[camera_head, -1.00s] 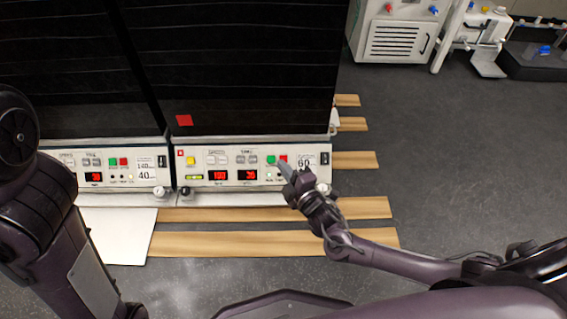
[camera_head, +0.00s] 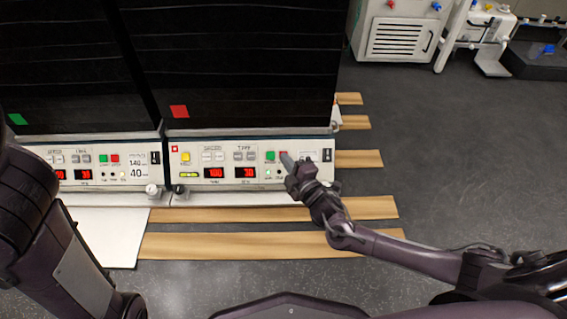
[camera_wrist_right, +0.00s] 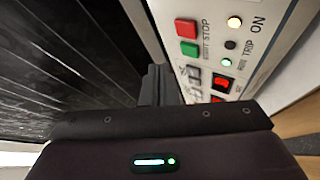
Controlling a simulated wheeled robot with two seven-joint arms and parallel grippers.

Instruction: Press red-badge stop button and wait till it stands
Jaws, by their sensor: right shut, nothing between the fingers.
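In the right wrist view the red stop button (camera_wrist_right: 186,28) and green start button (camera_wrist_right: 188,49) are plain. My right gripper (camera_head: 287,159) is shut and empty, its tip close by the red button in the head view. In the right wrist view its fingers (camera_wrist_right: 157,82) lie short of the buttons; I cannot tell contact. Red displays (camera_head: 215,173) are lit. My left gripper is out of view.
A second shaker with a green badge (camera_head: 17,119) and its own similar panel stands directly left. Wooden slats (camera_head: 260,245) lie on the floor in front and to the right. A white cabinet (camera_head: 397,40) stands at the back right. Grey floor is open on the right.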

